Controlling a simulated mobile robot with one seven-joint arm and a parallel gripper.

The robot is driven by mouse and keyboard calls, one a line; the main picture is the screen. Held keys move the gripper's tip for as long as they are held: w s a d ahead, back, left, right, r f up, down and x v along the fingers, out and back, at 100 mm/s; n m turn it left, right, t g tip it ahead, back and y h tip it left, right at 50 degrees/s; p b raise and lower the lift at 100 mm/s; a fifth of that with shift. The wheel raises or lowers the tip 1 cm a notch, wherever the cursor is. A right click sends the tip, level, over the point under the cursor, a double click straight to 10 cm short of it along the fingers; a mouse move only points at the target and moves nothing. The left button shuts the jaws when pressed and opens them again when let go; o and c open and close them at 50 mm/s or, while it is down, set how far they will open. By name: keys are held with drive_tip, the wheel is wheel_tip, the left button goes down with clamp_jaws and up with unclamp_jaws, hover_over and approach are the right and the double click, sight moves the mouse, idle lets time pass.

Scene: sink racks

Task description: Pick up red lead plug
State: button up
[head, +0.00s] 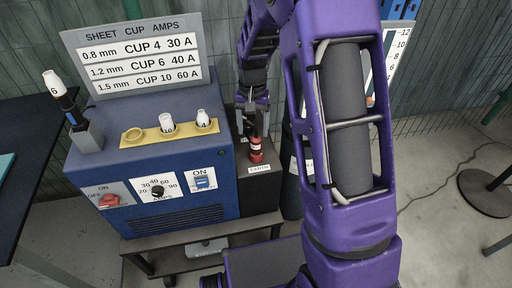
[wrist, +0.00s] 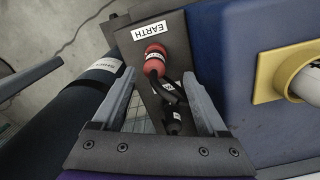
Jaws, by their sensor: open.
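The red lead plug (head: 256,149) stands on the dark side box beside the blue machine, behind its EARTH label. In the wrist view the red plug (wrist: 156,56) shows beyond the fingers, with a black cable end running back from it between them. My gripper (head: 253,110) is above and just behind the plug, pointing down. In the wrist view my gripper (wrist: 158,95) is open, one finger on each side of the plug's black part. I cannot tell whether either finger touches it.
The blue machine (head: 150,180) stands close on the left, with a yellow cup holder (head: 168,133) on top and a sign (head: 140,55) behind. A dark cylinder (head: 291,175) stands close to the right of the box. A wire mesh wall is behind.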

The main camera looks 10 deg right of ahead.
sight(256, 144)
wheel_tip(256, 144, down, 3)
drive_tip(key=shift+r, duration=0.15)
drive_tip(key=f, duration=0.2)
drive_tip(key=d+f, duration=0.1)
drive_tip(key=f, duration=0.2)
drive_tip(key=shift+w+f+b, duration=0.1)
drive_tip(key=shift+w+b, duration=0.05)
drive_tip(key=shift+b, duration=0.25)
clamp_jaws()
